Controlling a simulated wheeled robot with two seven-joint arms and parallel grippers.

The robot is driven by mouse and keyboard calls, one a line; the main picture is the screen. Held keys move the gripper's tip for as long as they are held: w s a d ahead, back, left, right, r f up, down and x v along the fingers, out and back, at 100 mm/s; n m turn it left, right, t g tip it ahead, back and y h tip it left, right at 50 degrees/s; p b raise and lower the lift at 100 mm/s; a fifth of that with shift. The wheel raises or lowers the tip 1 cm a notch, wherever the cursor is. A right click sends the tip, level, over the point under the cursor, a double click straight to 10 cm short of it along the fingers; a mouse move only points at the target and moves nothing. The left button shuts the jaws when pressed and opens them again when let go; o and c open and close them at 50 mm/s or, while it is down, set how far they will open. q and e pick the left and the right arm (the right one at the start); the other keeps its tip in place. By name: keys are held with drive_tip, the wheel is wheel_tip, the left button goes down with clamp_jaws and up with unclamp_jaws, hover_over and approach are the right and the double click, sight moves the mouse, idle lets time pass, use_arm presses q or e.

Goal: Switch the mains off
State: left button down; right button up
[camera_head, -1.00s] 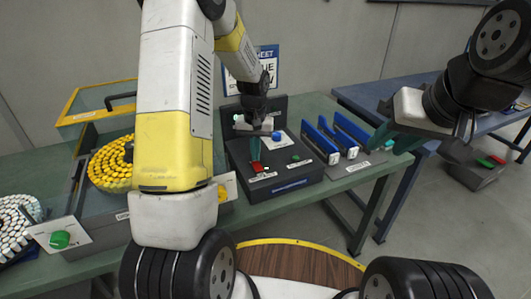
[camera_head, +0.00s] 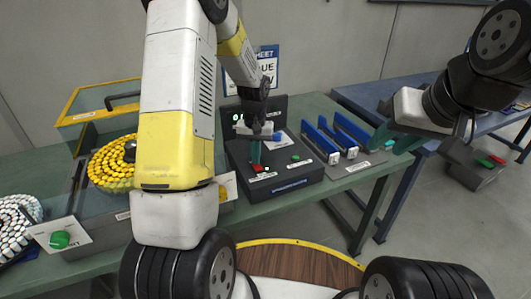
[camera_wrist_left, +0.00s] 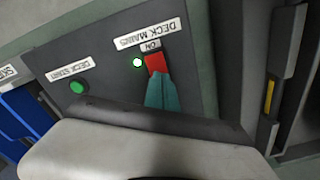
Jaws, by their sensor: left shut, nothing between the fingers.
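The red mains switch (camera_head: 257,169) sits on the dark deck box (camera_head: 290,185) on the green bench. In the left wrist view the red switch (camera_wrist_left: 156,62) stands under a "DECK MAINS" label, with "ON" marked at one end and a lit white-green lamp (camera_wrist_left: 138,62) beside it. My left gripper (camera_head: 255,161) is shut and empty, pointing down at the switch. Its teal fingertips (camera_wrist_left: 160,82) overlap the end of the switch away from "ON"; I cannot tell whether they touch. My right gripper (camera_head: 398,139) hangs at the right, away from the box, its teal fingers seemingly apart.
A bowl of yellow pieces (camera_head: 110,166) and a green knob (camera_head: 60,239) are to the left.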

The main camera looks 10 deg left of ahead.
use_arm(q)
drive_tip(key=shift+r, duration=3.45)
drive_tip(key=s+r+t+h, duration=0.1)
drive_tip(key=s+r+t, duration=0.2)
drive_tip(key=s+r, duration=0.85)
drive_tip(key=s+d+r+t, duration=0.1)
drive_tip(key=s+r, duration=0.3)
drive_tip(key=s, duration=0.2)
drive_tip(key=s+d+r+m+t+h, duration=0.1)
drive_tip(key=s+r+t, duration=0.1)
drive_tip(key=s, duration=0.4)
drive_tip(key=shift+v, duration=0.9)
